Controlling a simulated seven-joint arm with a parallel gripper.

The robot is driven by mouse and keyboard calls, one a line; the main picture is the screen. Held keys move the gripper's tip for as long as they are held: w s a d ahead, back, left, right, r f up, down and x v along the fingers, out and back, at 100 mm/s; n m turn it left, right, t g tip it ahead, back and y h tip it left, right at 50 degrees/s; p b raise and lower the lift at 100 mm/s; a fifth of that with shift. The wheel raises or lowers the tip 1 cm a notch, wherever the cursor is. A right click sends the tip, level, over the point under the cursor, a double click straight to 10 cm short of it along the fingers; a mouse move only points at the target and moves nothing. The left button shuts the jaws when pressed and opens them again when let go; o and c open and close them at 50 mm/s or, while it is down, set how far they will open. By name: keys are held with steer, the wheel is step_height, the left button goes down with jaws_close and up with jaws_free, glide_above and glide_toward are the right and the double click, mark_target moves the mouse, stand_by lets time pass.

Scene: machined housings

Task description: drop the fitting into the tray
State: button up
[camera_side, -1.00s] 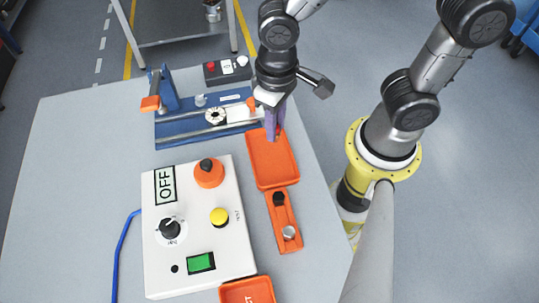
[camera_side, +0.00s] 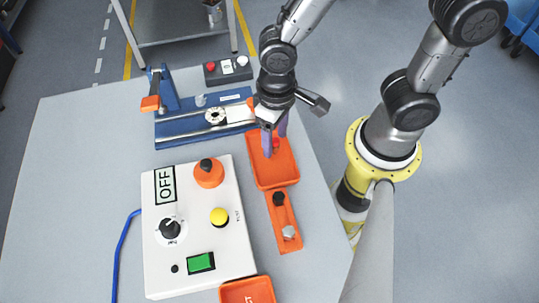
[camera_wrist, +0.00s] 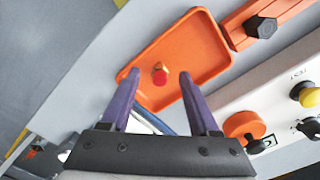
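The fitting, a small brass piece with a red end, shows between my fingers in the wrist view (camera_wrist: 160,74). Its red end also shows in the side view (camera_side: 276,143). It appears against the floor of the orange tray (camera_side: 285,181); whether it rests there or is just above, I cannot tell. The tray fills the upper middle of the wrist view (camera_wrist: 208,62). My gripper (camera_side: 275,144) is over the tray's far part. Its purple fingers (camera_wrist: 159,76) are apart, with gaps on both sides of the fitting.
An orange holder (camera_side: 285,217) with a black knob and a silver piece lies at the tray's near end. A white control box (camera_side: 190,260) stands left. A blue fixture (camera_side: 175,133) and a button box (camera_side: 228,71) are behind. The table's left side is clear.

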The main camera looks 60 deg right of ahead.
step_height(320, 180, up, 14)
stand_by(0.7)
steer(key=s+d+r+t, duration=0.2)
steer(key=d, duration=0.4)
steer(key=s+d+r+t, duration=0.2)
steer(key=d+t, duration=0.1)
steer(key=d, duration=0.4)
steer(key=shift+s+t, duration=0.15)
steer(key=shift+t, duration=0.15)
steer(key=shift+d+r, duration=0.1)
steer(key=shift+r, duration=0.05)
stand_by(1.0)
